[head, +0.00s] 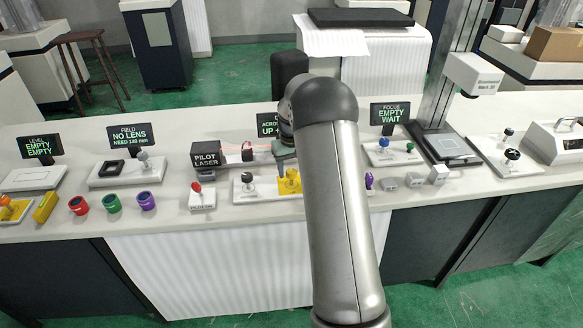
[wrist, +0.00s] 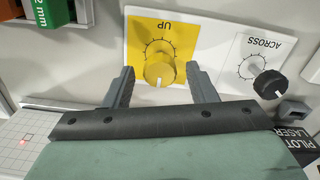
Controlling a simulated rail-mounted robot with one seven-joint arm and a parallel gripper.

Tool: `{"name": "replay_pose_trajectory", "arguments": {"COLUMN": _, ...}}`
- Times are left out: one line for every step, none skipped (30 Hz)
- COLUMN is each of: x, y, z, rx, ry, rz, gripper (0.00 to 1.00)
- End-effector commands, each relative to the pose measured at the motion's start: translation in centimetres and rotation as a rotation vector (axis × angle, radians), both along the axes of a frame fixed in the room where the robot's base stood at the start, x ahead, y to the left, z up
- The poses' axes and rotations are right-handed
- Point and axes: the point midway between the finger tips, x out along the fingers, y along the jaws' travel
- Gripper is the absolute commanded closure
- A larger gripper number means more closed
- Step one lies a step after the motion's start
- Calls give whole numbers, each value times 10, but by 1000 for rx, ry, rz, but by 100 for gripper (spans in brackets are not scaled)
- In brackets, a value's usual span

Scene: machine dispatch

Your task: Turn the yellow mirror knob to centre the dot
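The yellow knob (wrist: 159,71) stands on a yellow plate marked UP, with a dial scale around it; its white mark points toward the bottom of the wrist view. In the head view the yellow part (head: 289,182) shows just left of my arm. My gripper (wrist: 160,74) is open, with one finger on each side of the knob and a visible gap to each. The gripper is largely hidden by the arm in the head view.
A black knob (wrist: 269,84) marked ACROSS stands right of the yellow plate in the wrist view. The pilot laser box (head: 206,155) sits left of my arm. A dark display (head: 268,124) is partly covered by my arm. A green piece (wrist: 50,12) lies upper left.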

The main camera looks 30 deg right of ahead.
Motion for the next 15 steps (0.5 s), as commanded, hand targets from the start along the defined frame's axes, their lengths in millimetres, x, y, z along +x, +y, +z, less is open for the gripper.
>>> {"name": "replay_pose_trajectory", "arguments": {"x": 0, "y": 0, "z": 0, "rx": 0, "ry": 0, "rz": 0, "gripper": 63}}
{"name": "replay_pose_trajectory", "arguments": {"x": 0, "y": 0, "z": 0, "rx": 0, "ry": 0, "rz": 0, "gripper": 71}}
{"name": "replay_pose_trajectory", "arguments": {"x": 0, "y": 0, "z": 0, "rx": 0, "ry": 0, "rz": 0, "gripper": 83}}
{"name": "replay_pose_trajectory", "arguments": {"x": 0, "y": 0, "z": 0, "rx": 0, "ry": 0, "rz": 0, "gripper": 91}}
{"name": "replay_pose_trajectory", "arguments": {"x": 0, "y": 0, "z": 0, "rx": 0, "ry": 0, "rz": 0, "gripper": 91}}
{"name": "replay_pose_trajectory", "arguments": {"x": 0, "y": 0, "z": 0, "rx": 0, "ry": 0, "rz": 0, "gripper": 91}}
{"name": "replay_pose_trajectory", "arguments": {"x": 0, "y": 0, "z": 0, "rx": 0, "ry": 0, "rz": 0, "gripper": 91}}
{"name": "replay_pose_trajectory", "arguments": {"x": 0, "y": 0, "z": 0, "rx": 0, "ry": 0, "rz": 1, "gripper": 91}}
{"name": "replay_pose_trajectory", "arguments": {"x": 0, "y": 0, "z": 0, "rx": 0, "ry": 0, "rz": 2, "gripper": 91}}
{"name": "replay_pose_trajectory", "arguments": {"x": 0, "y": 0, "z": 0, "rx": 0, "ry": 0, "rz": 4, "gripper": 91}}
{"name": "replay_pose_trajectory", "arguments": {"x": 0, "y": 0, "z": 0, "rx": 0, "ry": 0, "rz": 7, "gripper": 91}}
{"name": "replay_pose_trajectory", "arguments": {"x": 0, "y": 0, "z": 0, "rx": 0, "ry": -1, "rz": 14, "gripper": 91}}
{"name": "replay_pose_trajectory", "arguments": {"x": 0, "y": 0, "z": 0, "rx": 0, "ry": -1, "rz": 20, "gripper": 91}}
{"name": "replay_pose_trajectory", "arguments": {"x": 0, "y": 0, "z": 0, "rx": 0, "ry": -1, "rz": 28, "gripper": 91}}
{"name": "replay_pose_trajectory", "arguments": {"x": 0, "y": 0, "z": 0, "rx": 0, "ry": -1, "rz": 40, "gripper": 91}}
